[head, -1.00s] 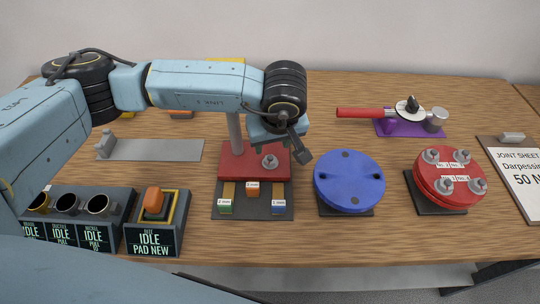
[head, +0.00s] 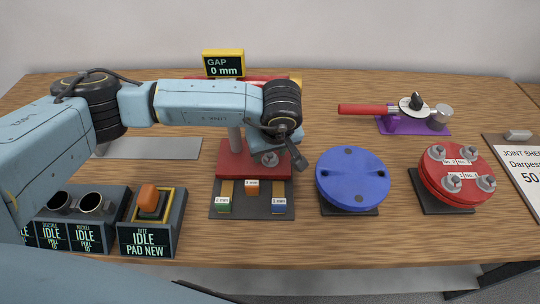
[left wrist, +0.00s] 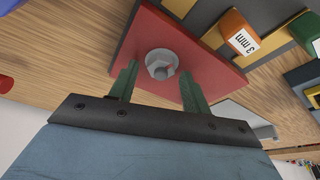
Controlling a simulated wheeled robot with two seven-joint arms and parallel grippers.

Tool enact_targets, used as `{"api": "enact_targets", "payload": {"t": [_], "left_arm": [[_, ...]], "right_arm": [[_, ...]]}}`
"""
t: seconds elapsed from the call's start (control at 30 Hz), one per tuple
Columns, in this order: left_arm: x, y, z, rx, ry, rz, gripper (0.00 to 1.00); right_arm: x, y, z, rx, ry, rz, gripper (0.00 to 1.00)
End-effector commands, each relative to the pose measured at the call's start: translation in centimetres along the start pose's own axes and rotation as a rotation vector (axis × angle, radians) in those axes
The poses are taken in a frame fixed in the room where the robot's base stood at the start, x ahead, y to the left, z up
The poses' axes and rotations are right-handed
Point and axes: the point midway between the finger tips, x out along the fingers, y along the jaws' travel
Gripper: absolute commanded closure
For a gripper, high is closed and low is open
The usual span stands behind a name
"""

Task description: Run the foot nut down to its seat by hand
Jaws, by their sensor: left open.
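The foot nut (head: 268,158) is a grey hex nut on the red base plate (head: 237,172) of the stand. In the left wrist view the nut (left wrist: 161,62) sits on the red plate (left wrist: 205,62). My left gripper (head: 284,152) is above the plate at the nut, with part of its jaws hidden by the wrist in the head view. In the left wrist view its two green fingers (left wrist: 160,72) are apart, one on each side of the nut. I cannot tell whether they touch it. My right gripper is not in view.
A yellow-framed display (head: 224,63) reads GAP 0 mm behind my arm. Marked gauge blocks (head: 252,188) lie in front of the plate. A blue flange (head: 352,178), a red bolted flange (head: 457,174) and a red-handled tool (head: 368,110) stand to the right. Control boxes (head: 152,220) stand front left.

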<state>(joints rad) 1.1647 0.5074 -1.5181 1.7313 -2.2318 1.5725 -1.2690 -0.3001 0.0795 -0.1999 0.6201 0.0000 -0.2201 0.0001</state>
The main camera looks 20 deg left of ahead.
Motion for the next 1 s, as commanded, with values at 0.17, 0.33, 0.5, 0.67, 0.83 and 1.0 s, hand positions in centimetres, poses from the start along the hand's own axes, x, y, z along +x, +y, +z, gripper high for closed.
{"api": "enact_targets", "payload": {"t": [0.17,0.33,0.5,0.67,0.83,1.0], "left_arm": [[-0.07,0.02,0.0,0.0,0.0,0.0,0.59],[-0.07,0.01,0.01,0.0,0.0,0.0,0.81],[-0.06,0.01,0.01,-0.003,0.0,-0.001,0.96],[0.02,0.09,0.08,-0.132,-0.001,-0.042,0.96],[-0.01,0.02,0.05,-0.258,-0.001,-0.081,0.96],[-0.07,-0.01,0.04,-0.265,-0.001,-0.083,0.96]], "right_arm": [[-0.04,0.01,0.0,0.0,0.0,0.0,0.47],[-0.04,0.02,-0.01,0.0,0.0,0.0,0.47],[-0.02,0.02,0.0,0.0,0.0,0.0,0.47],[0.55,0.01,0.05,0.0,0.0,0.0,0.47],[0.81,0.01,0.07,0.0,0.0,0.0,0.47],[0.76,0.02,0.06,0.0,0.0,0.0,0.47]]}}
